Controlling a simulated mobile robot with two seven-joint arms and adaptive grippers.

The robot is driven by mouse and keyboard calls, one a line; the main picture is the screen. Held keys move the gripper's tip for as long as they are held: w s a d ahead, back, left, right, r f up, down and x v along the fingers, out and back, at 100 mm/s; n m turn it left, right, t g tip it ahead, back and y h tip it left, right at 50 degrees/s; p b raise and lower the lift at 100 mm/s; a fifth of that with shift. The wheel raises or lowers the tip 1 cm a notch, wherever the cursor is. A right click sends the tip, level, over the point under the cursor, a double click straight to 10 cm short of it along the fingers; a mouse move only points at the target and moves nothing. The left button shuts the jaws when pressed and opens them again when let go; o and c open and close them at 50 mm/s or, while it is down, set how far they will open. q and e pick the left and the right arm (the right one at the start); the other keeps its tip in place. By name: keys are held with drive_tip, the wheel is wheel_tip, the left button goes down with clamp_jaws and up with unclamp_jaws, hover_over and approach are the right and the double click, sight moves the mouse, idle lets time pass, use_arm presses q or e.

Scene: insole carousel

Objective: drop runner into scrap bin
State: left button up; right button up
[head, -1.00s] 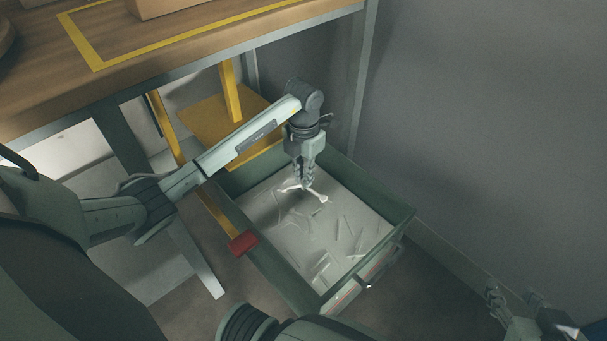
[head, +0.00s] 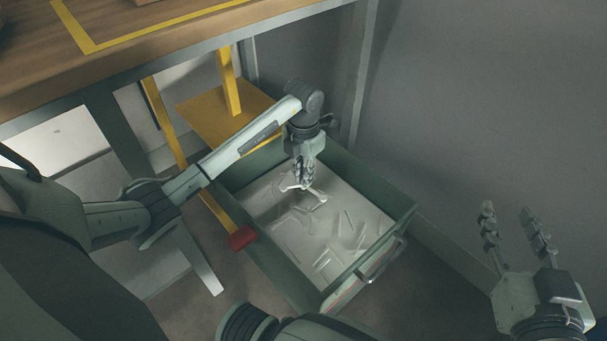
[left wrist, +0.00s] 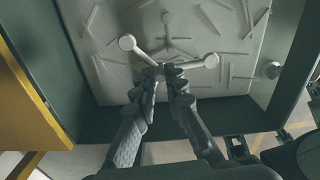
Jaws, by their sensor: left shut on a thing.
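The runner (head: 319,195) is a pale, branched piece with round knobs at its ends; it also shows in the left wrist view (left wrist: 127,43). My left gripper (head: 304,184) is shut on its middle, pointing down into the green scrap bin (head: 375,181). In the left wrist view, my left gripper's fingertips (left wrist: 163,72) meet at the runner's junction, and its arms stick out to both sides. The runner is over the bin's pale floor; its exact height is unclear. My right gripper (head: 507,212) is at the far right, its fingers apart and empty.
Several thin pale scraps (head: 345,228) lie in the bin. A red block (head: 242,239) on a yellow bar is beside the bin's left wall. A wooden bench (head: 150,50) stands above left, and a grey wall (head: 490,110) rises at the right.

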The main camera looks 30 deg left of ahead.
use_arm(q)
drive_tip(key=o, duration=0.8)
wheel_tip(320, 180, up, 8)
drive_tip(key=shift+f, duration=0.25)
idle(0.4)
